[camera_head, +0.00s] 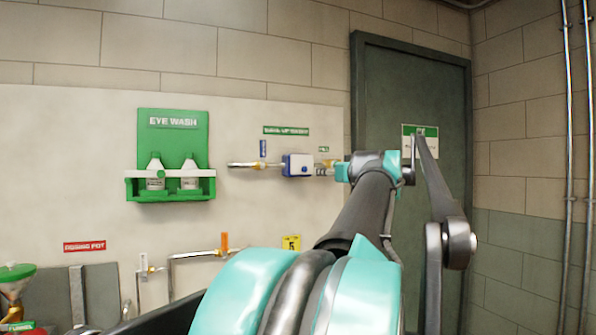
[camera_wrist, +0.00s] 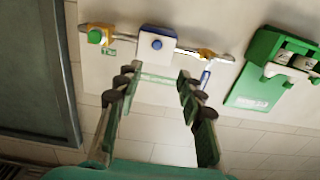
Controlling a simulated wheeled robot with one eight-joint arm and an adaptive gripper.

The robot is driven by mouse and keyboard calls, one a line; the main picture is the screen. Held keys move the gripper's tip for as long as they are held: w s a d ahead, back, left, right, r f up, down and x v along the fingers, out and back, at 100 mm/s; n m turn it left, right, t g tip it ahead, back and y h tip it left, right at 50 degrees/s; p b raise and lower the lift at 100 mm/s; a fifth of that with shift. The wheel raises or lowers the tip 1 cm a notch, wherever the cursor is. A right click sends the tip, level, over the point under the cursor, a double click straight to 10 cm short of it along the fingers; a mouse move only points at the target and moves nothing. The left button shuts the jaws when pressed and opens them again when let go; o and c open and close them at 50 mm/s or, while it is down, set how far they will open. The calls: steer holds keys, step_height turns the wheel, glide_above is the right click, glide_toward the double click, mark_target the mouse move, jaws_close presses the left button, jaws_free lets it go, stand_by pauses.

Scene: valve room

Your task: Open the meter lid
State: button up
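The meter (camera_head: 298,165) is a small white and blue box on a horizontal brass pipe on the wall. In the wrist view the meter (camera_wrist: 157,43) is a white box with a round blue part on its face, and its cover looks shut. My gripper (camera_wrist: 157,78) is open and empty. Its two fingers point at the wall and frame the lower side of the meter in the wrist view, apart from it as far as I can tell. In the head view the teal end of my arm is just right of the meter, and the fingertips are hard to make out.
A green eye wash station (camera_head: 171,160) is on the wall left of the meter. A blue-handled valve (camera_head: 263,149) is on the same pipe. Lower pipes with an orange handle (camera_head: 224,240) run beneath. A dark door (camera_head: 430,110) stands at right.

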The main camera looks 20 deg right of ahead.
mark_target(305, 169)
steer(key=w, duration=1.7)
steer(key=shift+w+a+r, duration=0.1)
steer(key=shift+w+r, duration=0.25)
jaws_close()
